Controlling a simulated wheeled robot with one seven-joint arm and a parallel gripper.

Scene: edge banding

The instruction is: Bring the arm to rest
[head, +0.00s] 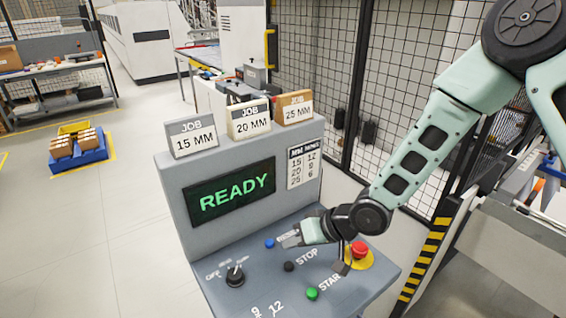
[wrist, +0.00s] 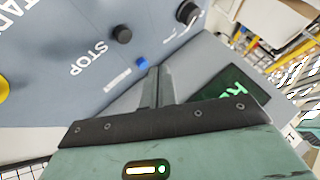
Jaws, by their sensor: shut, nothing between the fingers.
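My gripper (head: 291,241) is shut and empty. In the head view it is low over the sloped panel of the grey control console (head: 172,180), just right of the blue button (head: 269,243). In the wrist view the closed fingers (wrist: 154,88) point towards the blue button (wrist: 142,62); I cannot tell whether they touch it. My mint-green arm (head: 425,150) reaches down from the upper right, bent at the wrist. The console screen (head: 230,198) reads READY in green. The label by the blue button is partly hidden by my gripper.
The panel also carries a black STOP button (head: 289,266), a green START button (head: 312,293), a red emergency button (head: 359,250) and a rotary knob (head: 235,275). Job cards (head: 192,136) stand on top. A mesh fence (head: 400,60) is behind; open floor (head: 90,230) lies left.

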